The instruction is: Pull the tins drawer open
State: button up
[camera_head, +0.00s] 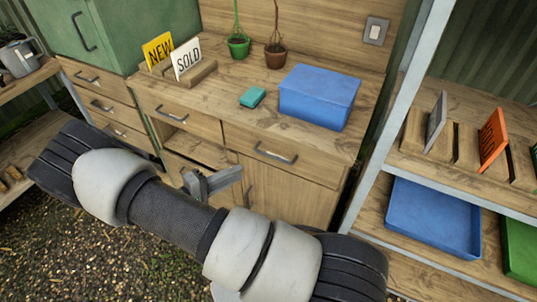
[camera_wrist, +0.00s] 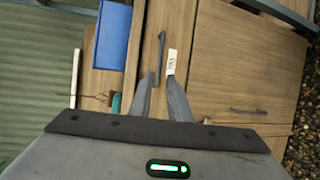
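A wooden drawer (camera_head: 300,164) with a dark bar handle (camera_head: 276,154) is at the upper right of the cabinet front and looks shut. In the wrist view, its front shows the handle (camera_wrist: 161,48) and a small white label (camera_wrist: 172,61), whose lettering is too small to read surely. My gripper (camera_head: 214,176) is in front of the cabinet, to the lower left of that handle. In the wrist view, the gripper's (camera_wrist: 161,78) two fingers are apart with nothing held. The handle's near end appears beside the left fingertip; I cannot tell whether they touch.
On the cabinet top are a blue box (camera_head: 318,95), a teal item (camera_head: 252,97), two potted plants and upright NEW and SOLD signs. Another drawer (camera_head: 180,115) is at upper left, above a recess. A metal-framed shelf (camera_head: 390,125) stands close on the right. Gravel ground lies in front.

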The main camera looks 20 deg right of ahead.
aim_at(272, 156)
jog(key=x, duration=1.5)
jog(key=shift+d+f, duration=0.1)
jog(key=shift+d, duration=0.3)
grip_shut()
